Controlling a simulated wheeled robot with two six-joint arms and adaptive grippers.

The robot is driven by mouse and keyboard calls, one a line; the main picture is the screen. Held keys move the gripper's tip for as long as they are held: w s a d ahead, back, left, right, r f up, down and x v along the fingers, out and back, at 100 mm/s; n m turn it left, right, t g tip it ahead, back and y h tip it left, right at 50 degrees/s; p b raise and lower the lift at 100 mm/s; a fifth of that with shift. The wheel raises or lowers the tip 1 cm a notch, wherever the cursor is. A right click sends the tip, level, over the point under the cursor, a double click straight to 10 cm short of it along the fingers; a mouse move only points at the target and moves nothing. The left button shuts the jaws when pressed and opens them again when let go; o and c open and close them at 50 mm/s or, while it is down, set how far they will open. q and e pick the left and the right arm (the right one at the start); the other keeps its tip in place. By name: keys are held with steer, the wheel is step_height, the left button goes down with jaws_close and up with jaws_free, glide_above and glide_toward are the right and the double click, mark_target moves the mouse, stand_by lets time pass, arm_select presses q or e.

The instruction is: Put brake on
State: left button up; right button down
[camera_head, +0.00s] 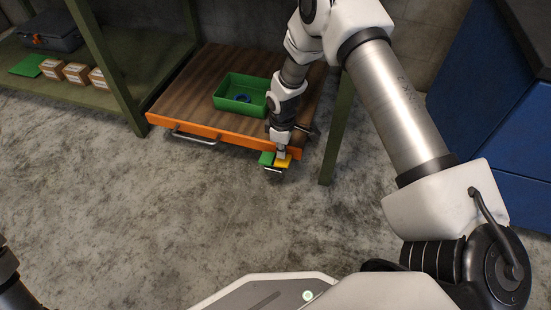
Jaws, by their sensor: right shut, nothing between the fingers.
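A low cart with a brown wood-look top and an orange front edge (235,136) stands ahead of me. At its front right corner, a green pedal (266,158) and a yellow pedal (284,161) sit side by side. My right gripper (281,154) points down at the pedals, shut and empty. Its tip is at or just above the yellow pedal; I cannot tell whether it touches. My left gripper is out of view; only a dark part at the lower left edge shows, probably of my left arm.
A green bin (240,106) with a blue ring-like part (243,98) sits on the cart. A metal handle (195,138) is on its front. A green-framed shelf with cardboard boxes (77,72) is left; a blue cabinet (490,110) is right. The floor in front is clear.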

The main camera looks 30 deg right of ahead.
steer(key=shift+f+b, duration=0.55)
steer(key=shift+f, duration=0.6)
stand_by(0.4)
step_height(320, 180, up, 3)
steer(key=p, duration=0.3)
step_height(320, 180, up, 4)
steer(key=p, duration=0.4)
steer(key=shift+r, duration=0.1)
